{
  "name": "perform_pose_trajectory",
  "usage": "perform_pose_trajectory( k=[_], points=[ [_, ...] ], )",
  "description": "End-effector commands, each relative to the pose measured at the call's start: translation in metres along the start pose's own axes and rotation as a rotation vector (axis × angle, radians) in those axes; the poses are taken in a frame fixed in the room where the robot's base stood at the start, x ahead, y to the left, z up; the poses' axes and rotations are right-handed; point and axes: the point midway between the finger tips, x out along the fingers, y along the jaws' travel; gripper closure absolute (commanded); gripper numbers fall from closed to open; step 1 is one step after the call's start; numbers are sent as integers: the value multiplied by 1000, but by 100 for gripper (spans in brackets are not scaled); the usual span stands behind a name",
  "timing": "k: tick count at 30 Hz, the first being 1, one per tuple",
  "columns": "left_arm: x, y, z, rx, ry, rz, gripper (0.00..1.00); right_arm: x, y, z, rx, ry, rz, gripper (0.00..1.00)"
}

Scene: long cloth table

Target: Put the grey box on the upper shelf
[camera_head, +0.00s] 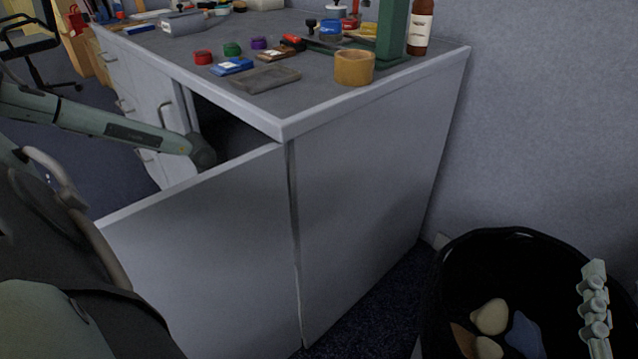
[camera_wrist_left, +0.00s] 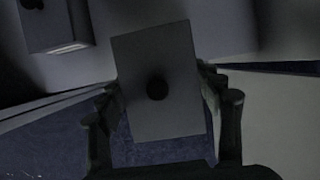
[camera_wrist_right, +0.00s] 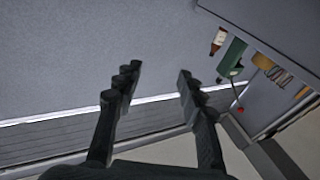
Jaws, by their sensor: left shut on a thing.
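The grey box (camera_wrist_left: 160,65), a pale block with a dark round spot on its face, is in the left wrist view. My left gripper (camera_wrist_left: 168,100) is shut on it, with a finger along each side; the box is slightly tilted in the picture. In the head view my left arm reaches behind the open cabinet door (camera_head: 205,255), which hides the gripper and the box. I cannot make out the upper shelf clearly; the cabinet inside is dark. My right gripper (camera_wrist_right: 158,82) is open and empty, facing a wall in the right wrist view.
A second box-like thing (camera_wrist_left: 60,22) with a dark spot is at the upper left in the left wrist view. The cabinet top (camera_head: 225,100) holds several small items, including a wooden cup (camera_head: 354,68) and a bottle (camera_head: 420,28). A black bin (camera_head: 500,240) stands at the right.

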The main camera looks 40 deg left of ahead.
Motion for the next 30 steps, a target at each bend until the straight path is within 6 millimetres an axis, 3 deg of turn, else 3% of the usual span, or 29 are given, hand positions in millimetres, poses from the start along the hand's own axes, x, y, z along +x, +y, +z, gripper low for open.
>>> perform_pose_trajectory(
  k=[18, 24, 30],
  points=[
    [56, -1, 140, -2, -8, -4, 71, -3, -9, -36, 26, 196, -16, 60],
    [66, 0, 162, 0, -4, -1, 71, -4, -8, -43, 23, 239, -14, 60],
    [80, 0, 157, -1, 1, -1, 71, -5, -7, -47, 22, 275, -12, 60]
  ],
)
